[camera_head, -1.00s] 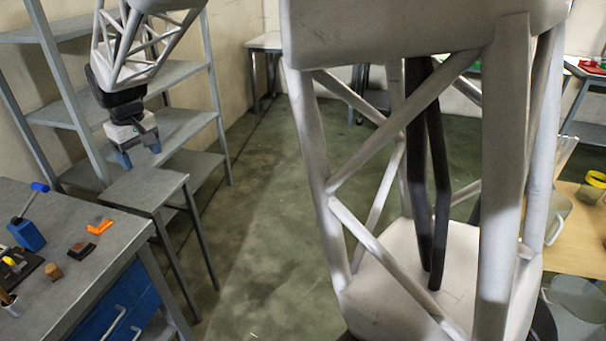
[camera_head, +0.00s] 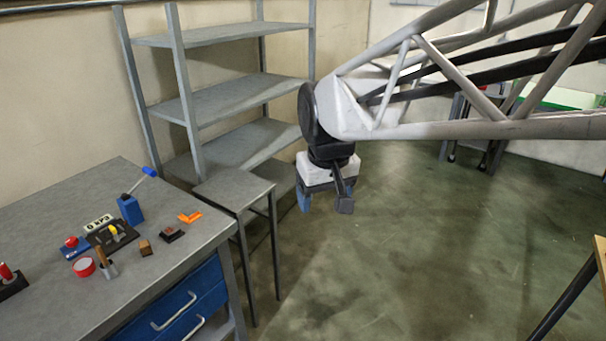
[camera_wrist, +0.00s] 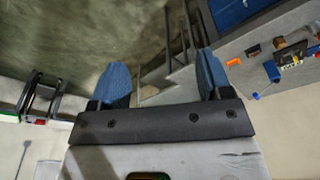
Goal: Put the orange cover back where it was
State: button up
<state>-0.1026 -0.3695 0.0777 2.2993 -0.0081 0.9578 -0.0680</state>
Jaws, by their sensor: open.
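An orange piece (camera_head: 190,217), which looks like the orange cover, lies flat on the grey workbench (camera_head: 180,262) near its right edge. It also shows small at the right in the wrist view (camera_wrist: 233,61). My gripper (camera_head: 325,203) hangs over open floor to the right of the bench, fingers pointing down. Its blue-tipped fingers are apart with nothing between them, as the wrist view (camera_wrist: 162,70) also shows. I cannot tell from these frames which object the cover belongs on.
Near the orange piece stand a dark block (camera_head: 171,235), a brown block (camera_head: 146,247), a blue holder (camera_head: 130,209) with a blue-handled tool, and a red-topped round item (camera_head: 84,267). A grey stool (camera_head: 233,188) and shelving (camera_head: 238,97) stand behind.

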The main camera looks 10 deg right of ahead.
jog(key=s+d+f+m, duration=0.1)
jog(key=s+d+f, duration=0.1)
jog(key=s, duration=0.5)
jog(key=s+d+f+m, duration=0.1)
jog(key=s+d+f, duration=0.1)
jog(key=s, duration=0.5)
jog(key=shift+s+d+f+t, duration=0.2)
jog(key=shift+s+d+t, duration=0.1)
jog(key=shift+s+d, duration=0.1)
dwell(0.4)
